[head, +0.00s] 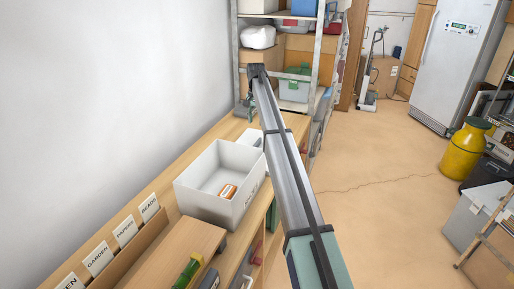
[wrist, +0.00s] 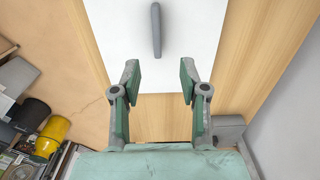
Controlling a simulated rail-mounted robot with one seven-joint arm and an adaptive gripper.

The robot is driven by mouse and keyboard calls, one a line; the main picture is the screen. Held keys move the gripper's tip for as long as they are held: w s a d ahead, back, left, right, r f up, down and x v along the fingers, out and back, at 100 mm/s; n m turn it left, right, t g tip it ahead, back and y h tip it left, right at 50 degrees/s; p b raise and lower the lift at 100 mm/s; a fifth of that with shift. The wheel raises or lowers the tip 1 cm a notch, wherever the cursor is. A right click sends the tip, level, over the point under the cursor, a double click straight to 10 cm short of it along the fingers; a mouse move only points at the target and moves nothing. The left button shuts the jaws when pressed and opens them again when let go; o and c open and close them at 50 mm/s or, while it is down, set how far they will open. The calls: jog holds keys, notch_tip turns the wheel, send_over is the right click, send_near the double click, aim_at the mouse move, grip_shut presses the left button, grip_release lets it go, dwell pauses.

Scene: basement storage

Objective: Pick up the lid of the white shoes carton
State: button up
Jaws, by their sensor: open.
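The white lid (wrist: 115,40) lies flat on the wooden bench in the wrist view, with a grey bar handle (wrist: 156,30) on top. In the head view the lid (head: 251,138) lies behind the open white carton (head: 196,202), partly hidden by my arm. The carton has lettering on its right side and a small orange and white item (head: 228,191) inside. My gripper (wrist: 158,72) is open and empty above the bench. Its fingers sit either side of the handle's line, with the handle beyond their tips. In the head view my gripper (head: 244,107) hangs above the bench's far end.
Card dividers (head: 125,231) and a wooden box (head: 178,255) stand at the bench's near end. A wall runs along the left. Metal shelving (head: 318,75) with bins stands beyond the bench. A grey block (wrist: 228,130) sits near my right finger. Floor to the right is open.

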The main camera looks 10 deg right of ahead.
jog(key=p, duration=0.1)
send_over(257, 142)
jog(key=f, duration=0.7)
jog(key=shift+w+a+f, duration=0.15)
jog(key=shift+w+a, duration=0.05)
jog(key=shift+w, duration=0.05)
jog(key=shift+d+f+p, duration=0.15)
jog(key=shift+f+p, duration=0.3)
jog(key=shift+f, duration=0.9)
jog(key=shift+d+f+p, duration=0.15)
jog(key=shift+f+p, duration=0.3)
jog(key=shift+f, duration=0.9)
grip_shut()
